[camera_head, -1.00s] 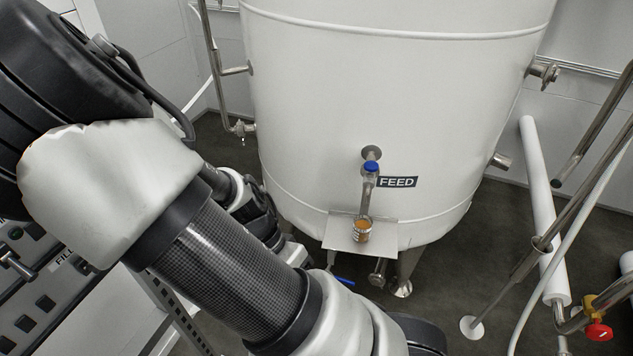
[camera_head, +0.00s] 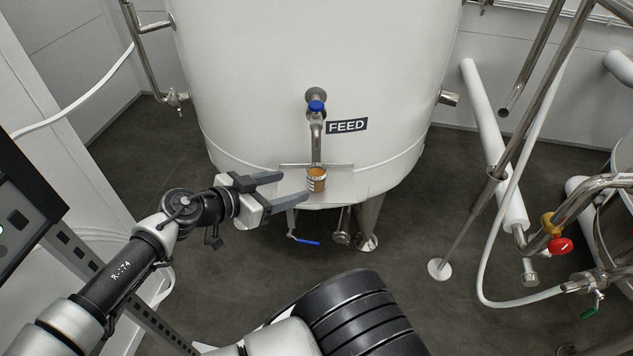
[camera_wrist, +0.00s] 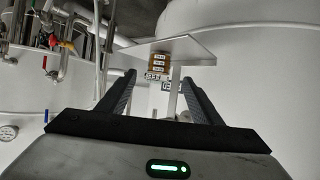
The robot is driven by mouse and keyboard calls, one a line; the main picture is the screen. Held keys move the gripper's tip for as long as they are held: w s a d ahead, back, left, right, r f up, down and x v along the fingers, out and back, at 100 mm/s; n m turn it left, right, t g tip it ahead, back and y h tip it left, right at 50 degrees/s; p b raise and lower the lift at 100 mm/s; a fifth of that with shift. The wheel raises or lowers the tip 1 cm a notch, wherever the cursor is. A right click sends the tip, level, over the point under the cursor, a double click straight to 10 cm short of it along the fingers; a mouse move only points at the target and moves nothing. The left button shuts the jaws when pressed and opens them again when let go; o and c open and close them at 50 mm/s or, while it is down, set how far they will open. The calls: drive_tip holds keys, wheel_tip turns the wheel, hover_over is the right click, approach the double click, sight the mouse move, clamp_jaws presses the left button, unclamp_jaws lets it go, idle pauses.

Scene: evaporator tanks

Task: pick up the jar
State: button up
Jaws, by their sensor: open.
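The jar (camera_head: 316,181) is small, with orange-brown contents and pale label bands. It stands upright on a small shelf (camera_head: 340,186) fixed to the white tank, under the spout of the feed tap (camera_head: 317,120). My gripper (camera_head: 293,186) is open and empty, to the left of the jar, with its fingers pointing at it. In the wrist view the jar (camera_wrist: 160,63) appears beyond and between the fingertips (camera_wrist: 158,76), apart from them. The shelf (camera_wrist: 190,47) shows there too, and the scene appears upside down.
The white tank (camera_head: 330,60) fills the background behind the shelf, with a FEED label (camera_head: 347,125) beside the tap. A blue-handled valve (camera_head: 305,241) and tank legs are below the shelf. Pipes with a red-handled valve (camera_head: 560,245) stand at right. The floor between is clear.

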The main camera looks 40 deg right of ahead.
sight(310, 181)
drive_tip(key=b+x, duration=0.2)
drive_tip(key=x, duration=0.9)
drive_tip(key=shift+s+d+f, duration=0.1)
